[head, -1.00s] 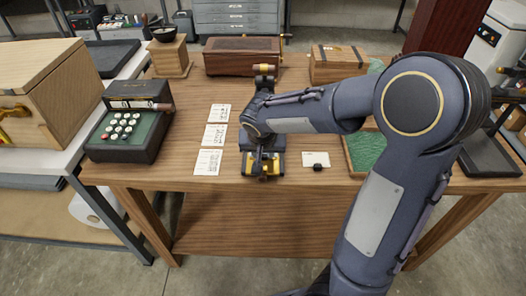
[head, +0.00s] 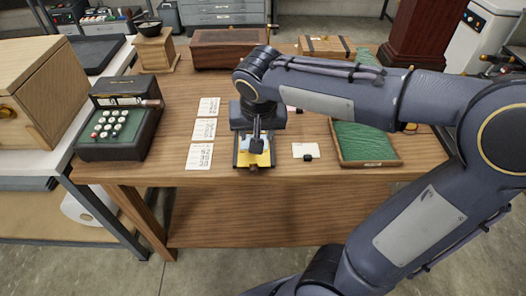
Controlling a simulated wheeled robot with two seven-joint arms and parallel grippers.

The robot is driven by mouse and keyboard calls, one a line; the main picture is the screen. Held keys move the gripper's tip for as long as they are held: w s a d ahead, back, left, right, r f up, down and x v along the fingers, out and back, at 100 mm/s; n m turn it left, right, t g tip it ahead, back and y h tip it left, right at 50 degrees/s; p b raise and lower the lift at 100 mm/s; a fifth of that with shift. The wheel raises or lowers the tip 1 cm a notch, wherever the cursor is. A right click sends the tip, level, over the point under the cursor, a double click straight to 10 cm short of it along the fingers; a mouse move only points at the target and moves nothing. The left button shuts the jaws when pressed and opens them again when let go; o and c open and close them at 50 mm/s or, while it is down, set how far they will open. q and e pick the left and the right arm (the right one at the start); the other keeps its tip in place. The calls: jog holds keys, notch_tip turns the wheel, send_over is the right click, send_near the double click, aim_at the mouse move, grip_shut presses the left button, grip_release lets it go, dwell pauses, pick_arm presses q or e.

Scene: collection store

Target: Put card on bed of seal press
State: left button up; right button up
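The seal press (head: 243,119), dark with a brass-yellow bed (head: 244,159), stands near the table's front edge. My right arm comes in from the right and hides much of the press. My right gripper (head: 257,146) points down just over the bed. Its small dark fingertips hide whether it is open or shut. A pale patch, perhaps a card, shows beside the fingers; I cannot tell which. Three printed cards (head: 199,157) lie in a column left of the press. A white card (head: 306,150) with a small black object at its edge lies right of it. My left gripper is out of view.
A wooden tray with a green lining (head: 364,143) lies at the right. A black keypad device (head: 119,121) stands on the left. Wooden boxes (head: 228,50) stand at the back. The table's front strip is clear.

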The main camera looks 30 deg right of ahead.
jog(key=s+a+f+n+t+y, duration=0.1)
jog(key=s+a+f+n+y, duration=0.1)
jog(key=s, duration=0.6)
jog(key=s+a+f+n+t+y, duration=0.1)
jog(key=s+a+f+n+y, duration=0.1)
jog(key=s, duration=0.6)
jog(key=shift+s+a+y, duration=0.15)
jog(key=shift+a+y, duration=0.3)
jog(key=shift+y, duration=0.25)
jog(key=shift+r+p, duration=0.9)
jog(key=shift+p, duration=0.05)
